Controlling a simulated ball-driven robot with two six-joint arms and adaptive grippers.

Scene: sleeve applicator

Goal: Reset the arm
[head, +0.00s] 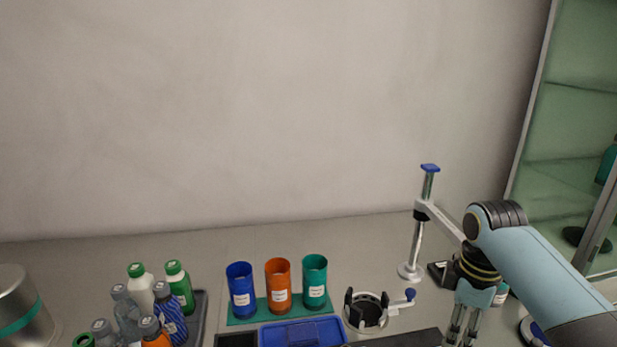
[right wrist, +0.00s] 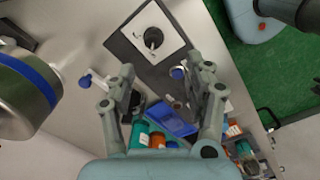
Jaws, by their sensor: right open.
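My right arm comes in from the right in the head view, bent at the elbow, with its gripper (head: 460,335) pointing down right of the ring holder. In the right wrist view the right gripper (right wrist: 167,80) has its two fingers spread, with nothing between them. The applicator stand (head: 416,240) is a chrome post with a blue cap, behind and left of my wrist. The ring holder (head: 367,313) with dark jaws and a blue-knobbed lever stands empty left of my gripper. My left gripper is in neither view.
Blue (head: 241,290), orange (head: 278,286) and teal (head: 315,283) labelled cups stand on a green mat. A blue tray (head: 302,332) lies in front. Several bottles (head: 150,305) crowd a grey tray at left, beside a metal canister (head: 20,310). A glass cabinet (head: 580,130) stands at right.

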